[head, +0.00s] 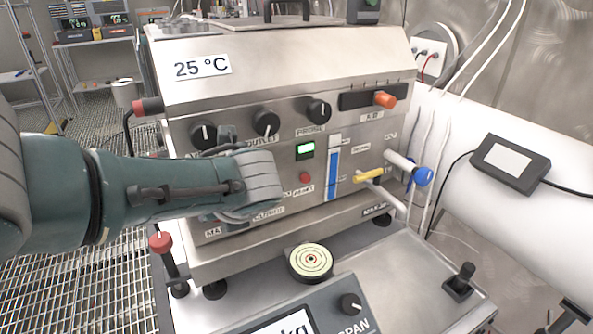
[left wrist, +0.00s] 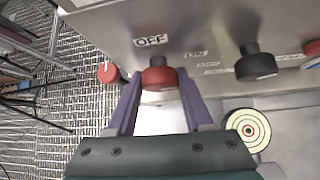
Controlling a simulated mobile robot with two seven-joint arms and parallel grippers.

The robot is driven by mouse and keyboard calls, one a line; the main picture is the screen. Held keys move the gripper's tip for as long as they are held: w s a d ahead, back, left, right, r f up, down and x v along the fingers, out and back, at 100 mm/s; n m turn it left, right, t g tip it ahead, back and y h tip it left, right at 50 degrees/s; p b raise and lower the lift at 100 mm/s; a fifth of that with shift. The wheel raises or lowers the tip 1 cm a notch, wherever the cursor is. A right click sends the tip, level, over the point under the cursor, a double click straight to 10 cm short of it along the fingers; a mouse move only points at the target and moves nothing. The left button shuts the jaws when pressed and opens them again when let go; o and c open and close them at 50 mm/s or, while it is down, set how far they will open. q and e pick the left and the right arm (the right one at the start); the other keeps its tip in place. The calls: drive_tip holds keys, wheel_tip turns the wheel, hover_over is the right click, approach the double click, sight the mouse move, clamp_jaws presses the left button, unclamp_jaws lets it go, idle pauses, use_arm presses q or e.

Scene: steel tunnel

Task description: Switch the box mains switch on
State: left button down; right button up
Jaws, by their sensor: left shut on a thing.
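The steel box (head: 290,80) stands ahead of me with a "25 °C" label, black knobs and a lit green display. In the left wrist view, a red knob (left wrist: 158,76) sits on the box's face near the words OFF and ON; I take it for the mains switch. My left gripper (left wrist: 158,84) has its two purple fingers on either side of this knob, shut on it. In the head view, my left arm reaches across the box's lower left front and hides the red knob and the fingertips. My right gripper is not in view.
A round target-patterned disc (head: 311,262) lies before the box. A scale panel (head: 310,315) is in front. A yellow-handled valve (head: 369,176) and a blue knob (head: 423,176) stick out at right. A red-topped post (head: 161,242) stands at the left corner.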

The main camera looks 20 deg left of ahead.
use_arm(q)
drive_tip(key=shift+f+g+y+b, duration=0.1)
drive_tip(key=shift+g+y+b, duration=0.2)
drive_tip(key=shift+g+b, duration=0.15)
drive_tip(key=shift+m, duration=0.3)
drive_tip(key=shift+c, duration=1.5)
unclamp_jaws()
drive_tip(key=p+v, duration=0.7)
drive_tip(key=v, duration=0.3)
